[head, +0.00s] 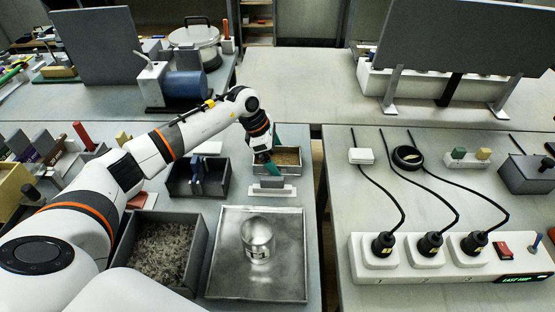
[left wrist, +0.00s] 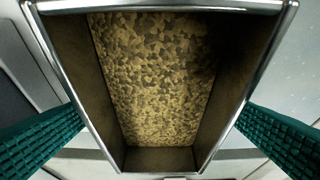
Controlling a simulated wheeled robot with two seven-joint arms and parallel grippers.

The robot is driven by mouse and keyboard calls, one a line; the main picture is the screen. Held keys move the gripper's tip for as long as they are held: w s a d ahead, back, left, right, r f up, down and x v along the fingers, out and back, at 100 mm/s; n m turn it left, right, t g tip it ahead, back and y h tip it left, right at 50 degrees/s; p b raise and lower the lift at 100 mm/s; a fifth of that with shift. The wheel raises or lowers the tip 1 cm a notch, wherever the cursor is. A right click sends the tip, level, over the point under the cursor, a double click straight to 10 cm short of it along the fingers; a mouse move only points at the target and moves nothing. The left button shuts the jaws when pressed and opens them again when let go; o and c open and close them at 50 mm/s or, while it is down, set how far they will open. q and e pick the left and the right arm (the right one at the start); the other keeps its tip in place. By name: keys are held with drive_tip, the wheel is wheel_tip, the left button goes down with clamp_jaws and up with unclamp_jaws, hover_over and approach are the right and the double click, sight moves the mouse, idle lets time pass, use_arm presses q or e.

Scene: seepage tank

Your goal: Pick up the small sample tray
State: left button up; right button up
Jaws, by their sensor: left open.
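The small sample tray (head: 290,170) is a dark metal box with sandy, mottled grains in it. It stands at the far right of the left bench in the head view. It fills the middle of the left wrist view (left wrist: 228,85), with its bright rim close to the camera. My left gripper (head: 268,160) is at the tray's left end in the head view. Its two green ridged fingers are open, one on each side of the tray in the wrist view. I cannot tell whether they touch the walls. My right gripper is not in view.
A dark tray with blue pieces (head: 183,191) stands left of the sample tray. A grey block on a white base (head: 272,187) is just in front. Nearer are a gravel bin (head: 201,254) and a metal pan (head: 292,285) holding a shiny can (head: 257,238).

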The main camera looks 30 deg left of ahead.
use_arm(q)
drive_tip(key=shift+c, duration=0.4)
drive_tip(key=c, duration=1.2)
drive_tip(key=shift+o, duration=0.2)
drive_tip(key=shift+r, duration=0.1)
drive_tip(key=shift+r, duration=0.1)
